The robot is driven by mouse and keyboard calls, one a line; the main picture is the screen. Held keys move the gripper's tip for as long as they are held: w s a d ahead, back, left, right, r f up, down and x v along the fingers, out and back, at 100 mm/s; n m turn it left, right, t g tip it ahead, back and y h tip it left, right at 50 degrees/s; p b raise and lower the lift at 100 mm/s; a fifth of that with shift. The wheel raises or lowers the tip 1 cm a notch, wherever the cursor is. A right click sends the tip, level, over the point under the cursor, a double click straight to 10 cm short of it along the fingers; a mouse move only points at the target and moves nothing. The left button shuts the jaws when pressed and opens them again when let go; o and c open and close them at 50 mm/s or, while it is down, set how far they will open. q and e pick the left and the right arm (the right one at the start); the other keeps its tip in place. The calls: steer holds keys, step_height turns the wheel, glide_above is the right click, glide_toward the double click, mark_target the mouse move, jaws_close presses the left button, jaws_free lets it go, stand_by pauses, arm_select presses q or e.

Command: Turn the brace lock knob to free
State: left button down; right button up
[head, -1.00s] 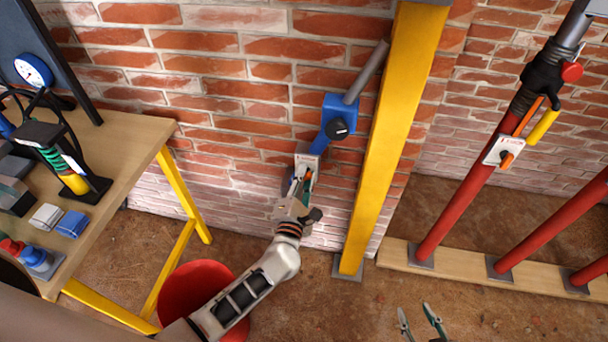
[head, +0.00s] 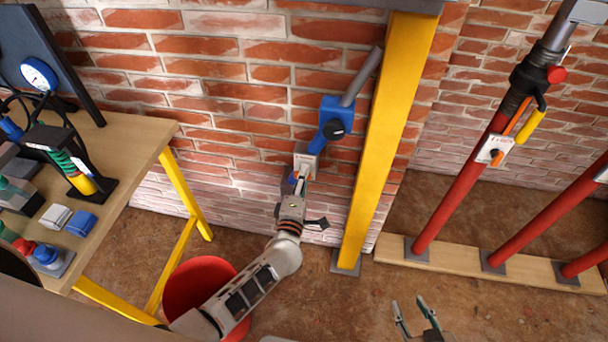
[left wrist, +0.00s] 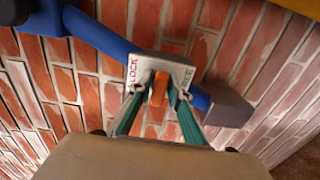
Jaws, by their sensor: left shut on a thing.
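The brace lock knob (left wrist: 158,88) is an orange bar on a pale plate (left wrist: 177,68) in the left wrist view. LOCK is lettered at the plate's left edge and FREE, partly covered, at its right. The knob stands between the two words in that picture. My left gripper (left wrist: 157,97) has its green-padded fingers closed on the knob's two sides. In the head view, my left gripper (head: 300,184) is at the plate (head: 306,162) below the blue brace, and hides most of the knob. My right gripper (head: 414,305) is open and empty, low over the floor.
The blue brace (head: 335,115) stands against the brick wall beside a yellow post (head: 385,140). Red props (head: 455,200) stand at right, one with a similar plate (head: 494,149). A workbench (head: 125,150) is at left, and a red round object (head: 190,285) is below my left arm.

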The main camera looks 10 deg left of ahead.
stand_by(0.4)
arm_select(q)
steer(key=c, duration=2)
jaws_free()
steer(key=shift+c, duration=0.2)
steer(key=s, duration=1.2)
steer(key=s+a+f+m+g+h, duration=0.1)
steer(key=s+a+f+m+g, duration=0.2)
steer(key=s+m, duration=0.5)
steer(key=s+a+f+m+g+h, duration=0.1)
steer(key=s+a+f+m+g, duration=0.3)
steer(key=s+m, duration=0.5)
steer(key=m, duration=0.5)
steer(key=shift+s+a+f+h+p, duration=0.3)
steer(key=shift+a+f, duration=0.05)
